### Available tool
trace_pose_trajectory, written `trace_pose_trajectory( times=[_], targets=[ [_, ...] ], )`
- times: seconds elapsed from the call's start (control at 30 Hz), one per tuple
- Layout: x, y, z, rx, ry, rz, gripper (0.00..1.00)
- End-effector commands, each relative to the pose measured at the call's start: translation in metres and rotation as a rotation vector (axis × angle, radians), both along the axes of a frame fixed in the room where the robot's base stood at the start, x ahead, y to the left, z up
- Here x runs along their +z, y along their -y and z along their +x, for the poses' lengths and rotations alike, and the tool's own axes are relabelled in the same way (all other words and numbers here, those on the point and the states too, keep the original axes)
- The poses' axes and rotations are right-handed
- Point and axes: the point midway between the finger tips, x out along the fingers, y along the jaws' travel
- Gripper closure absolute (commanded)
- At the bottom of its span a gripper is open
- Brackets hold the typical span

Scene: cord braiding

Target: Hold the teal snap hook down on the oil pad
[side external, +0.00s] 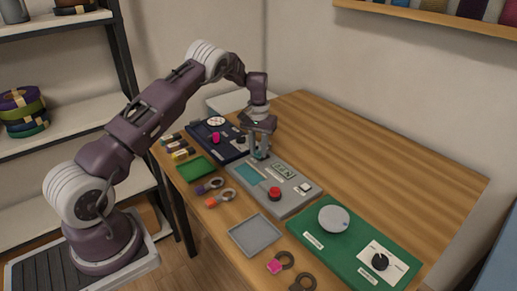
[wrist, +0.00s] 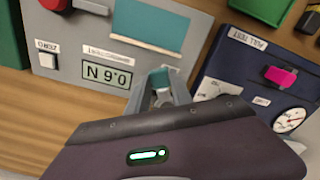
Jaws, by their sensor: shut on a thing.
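My gripper (side external: 260,152) points down at the back left end of the grey panel (side external: 300,205). Its fingers are shut on a small teal-grey piece (wrist: 158,76), the teal snap hook, mostly hidden between them. A teal rectangular pad (side external: 249,174) lies on the grey panel just in front of the fingers; it also shows in the wrist view (wrist: 150,28). Its label is too blurred to read, so I cannot tell if it is the oil pad. The fingers appear beside this pad, not over its middle.
The navy PULL TEST panel (wrist: 225,78) with a pink piece (wrist: 280,76) and a dial (wrist: 289,120) adjoins. A red button (side external: 274,194), purple (side external: 209,186) and orange (side external: 220,198) hooks, green mat (side external: 196,169) and grey tray (side external: 238,240) are nearby. The table's back right is clear.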

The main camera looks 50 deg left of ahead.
Motion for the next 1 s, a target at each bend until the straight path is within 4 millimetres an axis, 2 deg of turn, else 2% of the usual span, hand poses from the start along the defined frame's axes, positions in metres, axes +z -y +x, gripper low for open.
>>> trace_pose_trajectory(
  times=[1.0],
  targets=[
    [-0.0067, 0.0001, 0.0003, 0.0, 0.0, 0.0, 1.0]
  ],
)
